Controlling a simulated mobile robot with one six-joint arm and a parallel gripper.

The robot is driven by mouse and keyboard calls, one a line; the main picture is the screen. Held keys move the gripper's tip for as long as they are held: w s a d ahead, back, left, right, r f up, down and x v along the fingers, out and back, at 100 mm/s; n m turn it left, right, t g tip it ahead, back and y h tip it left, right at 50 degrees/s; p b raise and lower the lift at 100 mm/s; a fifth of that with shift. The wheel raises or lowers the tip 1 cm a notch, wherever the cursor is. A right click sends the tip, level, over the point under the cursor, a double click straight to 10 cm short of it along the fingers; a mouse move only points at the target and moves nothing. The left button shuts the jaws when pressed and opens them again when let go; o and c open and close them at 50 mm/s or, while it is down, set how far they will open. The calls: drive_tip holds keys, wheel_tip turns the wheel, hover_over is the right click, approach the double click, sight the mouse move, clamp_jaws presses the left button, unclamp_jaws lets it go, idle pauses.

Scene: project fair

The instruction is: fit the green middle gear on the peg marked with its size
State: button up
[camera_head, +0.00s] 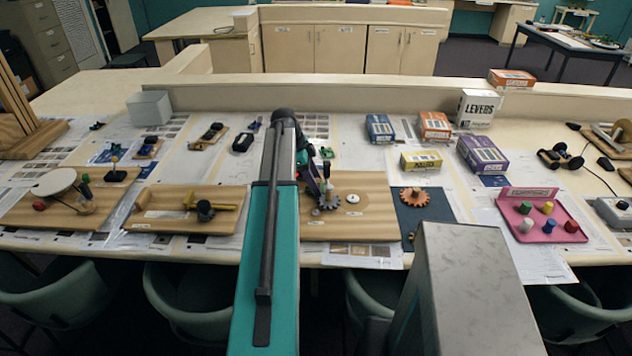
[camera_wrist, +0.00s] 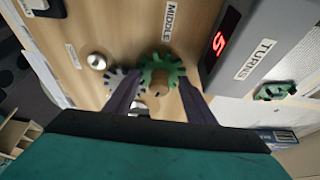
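The green gear (camera_wrist: 163,66) with a tan wooden hub (camera_wrist: 159,90) shows in the wrist view, by the word MIDDLE on the board. My gripper (camera_wrist: 160,86) has one dark finger on each side of the hub. Gaps show between the hub and both fingers, so it looks open, with fingertips close to the gear's rim. Whether the gear sits down on a peg is hidden. In the head view my arm covers this spot; part of my gripper (camera_head: 313,177) shows beside it.
A grey gear (camera_wrist: 121,84) is close on the left, partly behind a finger, beside a silver knob (camera_wrist: 97,61). A grey TURNS box (camera_wrist: 243,45) with a red 5 stands close right. The wooden board (camera_head: 378,222) has a white round piece (camera_head: 352,198) and bare room right.

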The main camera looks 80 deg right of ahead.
drive_tip(key=shift+s+a+r, duration=0.1)
drive_tip(key=shift+s+r, duration=0.05)
drive_tip(key=b+v, duration=0.3)
drive_tip(key=v, duration=0.9)
idle(0.3)
idle(0.7)
